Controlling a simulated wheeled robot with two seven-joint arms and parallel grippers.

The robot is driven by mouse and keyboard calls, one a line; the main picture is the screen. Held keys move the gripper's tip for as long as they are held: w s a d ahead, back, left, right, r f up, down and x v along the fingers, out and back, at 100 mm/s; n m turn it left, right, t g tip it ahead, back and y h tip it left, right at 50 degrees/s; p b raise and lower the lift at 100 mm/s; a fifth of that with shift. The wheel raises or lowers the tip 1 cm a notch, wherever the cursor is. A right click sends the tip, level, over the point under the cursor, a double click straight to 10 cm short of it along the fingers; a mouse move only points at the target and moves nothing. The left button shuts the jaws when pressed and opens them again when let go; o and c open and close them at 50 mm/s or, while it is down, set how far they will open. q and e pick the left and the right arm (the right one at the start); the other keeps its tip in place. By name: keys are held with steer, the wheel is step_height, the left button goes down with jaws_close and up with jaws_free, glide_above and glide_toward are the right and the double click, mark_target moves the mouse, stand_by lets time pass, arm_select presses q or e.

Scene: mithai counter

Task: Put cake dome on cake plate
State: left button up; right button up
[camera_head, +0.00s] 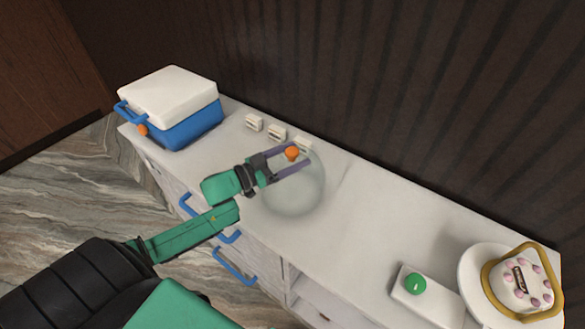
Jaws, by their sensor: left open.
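The cake dome (292,197) is clear and rounded and stands on the white counter near its middle. Its orange knob (291,153) is at the top. My left gripper (294,155) is open, with its two purple fingers reaching to either side of the knob; I cannot tell whether they touch it. The white cake plate (472,275) is at the far right of the counter. A white cake (518,290) with pink dots and a dark label is on it, with a gold band around it. My right gripper is not in view.
A blue cooler (190,127) with a white lid stands at the counter's left end. Several small white blocks (254,122) line the back edge. A white box (430,306) with a green knob (415,284) is left of the plate. Between dome and box the counter (375,220) is clear.

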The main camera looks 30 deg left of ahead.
arm_select(q)
steer(key=shift+s, duration=0.1)
jaws_close()
steer(key=shift+r, duration=0.1)
stand_by(1.1)
